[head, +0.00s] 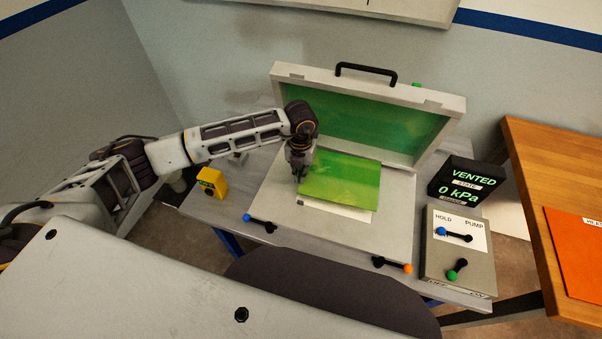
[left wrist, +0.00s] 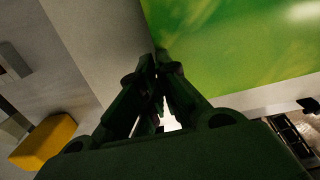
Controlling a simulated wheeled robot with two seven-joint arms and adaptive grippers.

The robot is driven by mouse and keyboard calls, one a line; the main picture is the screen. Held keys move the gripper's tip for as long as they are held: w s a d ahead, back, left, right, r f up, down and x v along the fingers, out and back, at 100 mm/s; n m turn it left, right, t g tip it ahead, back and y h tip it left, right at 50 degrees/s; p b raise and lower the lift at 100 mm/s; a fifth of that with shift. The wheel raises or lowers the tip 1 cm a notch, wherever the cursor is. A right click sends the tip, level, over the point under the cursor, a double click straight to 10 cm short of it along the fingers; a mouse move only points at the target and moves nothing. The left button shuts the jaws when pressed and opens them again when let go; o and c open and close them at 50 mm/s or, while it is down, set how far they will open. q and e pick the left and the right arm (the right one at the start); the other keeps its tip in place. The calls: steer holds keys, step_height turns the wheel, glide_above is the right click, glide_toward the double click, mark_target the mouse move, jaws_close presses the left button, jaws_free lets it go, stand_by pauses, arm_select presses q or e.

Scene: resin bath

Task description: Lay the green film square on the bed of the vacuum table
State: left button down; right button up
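The green film square (head: 345,182) is a flat, glossy, see-through sheet over the pale bed (head: 268,205) of the vacuum table. A white strip (head: 335,211) shows past its near edge. I cannot tell whether the film touches the bed or hangs just above it. My left gripper (head: 299,178) is at the film's near left corner. In the left wrist view its fingertips (left wrist: 158,62) are closed together at that corner of the film (left wrist: 235,45), seemingly pinching it; the exact grip is hidden. My right gripper is not in view.
The lid (head: 452,103) with its green panel stands open behind the bed. A yellow block (head: 212,182) stands at left. Blue and orange handles (head: 247,217) (head: 408,268) lie along the front. At right are a black display (head: 467,182) reading VENTED, 0 kPa, and a control box (head: 455,262).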

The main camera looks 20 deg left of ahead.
arm_select(q)
steer(key=shift+f+b, duration=0.45)
steer(key=shift+f, duration=0.2)
steer(key=shift+f+b, duration=0.85)
steer(key=shift+f, duration=0.45)
steer(key=shift+f+b, duration=0.45)
steer(key=shift+b, duration=0.05)
steer(key=c, duration=2.1)
jaws_free()
steer(key=o, duration=0.5)
steer(key=shift+o, duration=0.2)
steer(key=shift+r, duration=0.2)
